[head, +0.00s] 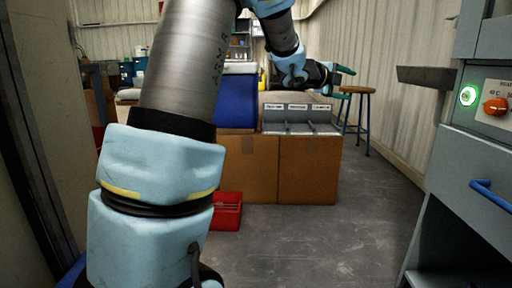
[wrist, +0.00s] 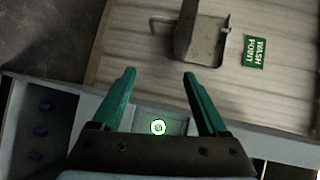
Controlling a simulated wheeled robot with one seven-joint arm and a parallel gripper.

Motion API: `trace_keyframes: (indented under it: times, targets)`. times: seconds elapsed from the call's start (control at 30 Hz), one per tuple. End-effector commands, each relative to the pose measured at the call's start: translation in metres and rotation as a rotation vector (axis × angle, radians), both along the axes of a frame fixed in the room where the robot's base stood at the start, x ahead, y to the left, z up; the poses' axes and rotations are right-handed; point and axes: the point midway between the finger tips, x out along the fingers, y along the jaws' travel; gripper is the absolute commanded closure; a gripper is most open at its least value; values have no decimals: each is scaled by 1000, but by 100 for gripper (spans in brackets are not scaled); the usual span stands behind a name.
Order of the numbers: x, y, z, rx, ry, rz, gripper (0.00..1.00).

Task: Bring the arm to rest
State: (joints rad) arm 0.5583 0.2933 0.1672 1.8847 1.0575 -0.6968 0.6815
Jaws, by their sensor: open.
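My gripper (head: 342,74) is raised at the upper middle of the head view, at the end of my bent arm. Its teal fingers point right, above the level of the stools. In the wrist view my gripper (wrist: 158,76) has its two teal fingers spread wide with nothing between them. Neither finger touches anything in view. My arm's lower links fill the left of the head view and hide part of the room behind.
A grey cabinet with a lit green button (head: 467,96), orange knob (head: 496,107) and blue handle (head: 494,194) stands right. A grey wall basin (wrist: 202,38) is beside a green WASH POINT sign (wrist: 255,52).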

Motion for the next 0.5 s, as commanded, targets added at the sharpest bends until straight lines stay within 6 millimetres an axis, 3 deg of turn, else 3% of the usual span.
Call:
trace_keyframes:
  times: [0.03, 0.1, 0.23, 0.37, 0.5]
  targets:
    - [11, 34, -10, -27, 109, 134, 24]
    - [19, 79, -32, -73, 265, 322, 24]
    - [11, 162, -78, -160, 551, 658, 24]
    - [-27, 235, -126, -250, 828, 980, 24]
    - [-91, 292, -171, -344, 1101, 1301, 24]
